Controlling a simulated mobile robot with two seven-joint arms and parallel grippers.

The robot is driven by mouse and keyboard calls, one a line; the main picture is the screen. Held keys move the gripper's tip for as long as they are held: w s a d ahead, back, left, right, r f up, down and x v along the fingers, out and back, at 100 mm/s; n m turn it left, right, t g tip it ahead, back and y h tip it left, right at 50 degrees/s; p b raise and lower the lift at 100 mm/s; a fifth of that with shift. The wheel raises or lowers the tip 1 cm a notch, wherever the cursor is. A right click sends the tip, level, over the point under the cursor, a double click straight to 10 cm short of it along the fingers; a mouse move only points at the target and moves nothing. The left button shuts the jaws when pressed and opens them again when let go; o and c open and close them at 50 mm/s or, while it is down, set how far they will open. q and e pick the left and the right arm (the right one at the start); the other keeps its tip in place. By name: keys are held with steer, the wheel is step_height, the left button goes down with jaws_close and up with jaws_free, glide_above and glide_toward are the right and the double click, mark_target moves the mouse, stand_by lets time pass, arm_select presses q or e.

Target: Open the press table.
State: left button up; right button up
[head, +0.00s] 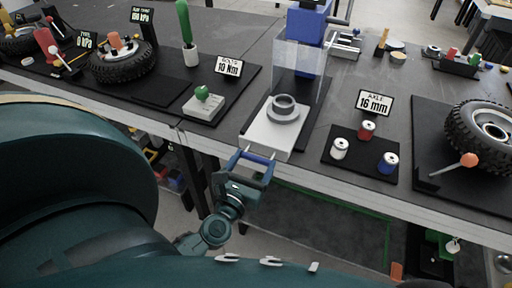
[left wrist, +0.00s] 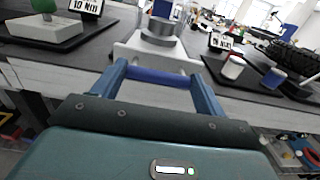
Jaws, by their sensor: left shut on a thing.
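The press table (head: 262,133) is a white slab with a grey ring (head: 284,106) on it, in front of the blue press (head: 306,42). Its front end reaches the bench's front edge. A blue bar handle (head: 257,157) sits on short metal posts at that end. My left gripper (head: 254,167) is shut on the handle, with one finger at each end of the bar. In the left wrist view the bar (left wrist: 158,76) spans between the fingers, with the press table (left wrist: 140,52) just beyond. My right gripper is not in view.
A clear guard (head: 298,68) stands over the slab's rear. Left of it is a grey block with a green knob (head: 203,103). To the right, a black mat holds white, red and blue cans (head: 388,163), with a tyre (head: 482,125) farther right. Open floor lies before the bench.

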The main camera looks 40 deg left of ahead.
arm_select(q)
steer(key=shift+s, duration=0.3)
steer(key=o, duration=1.4)
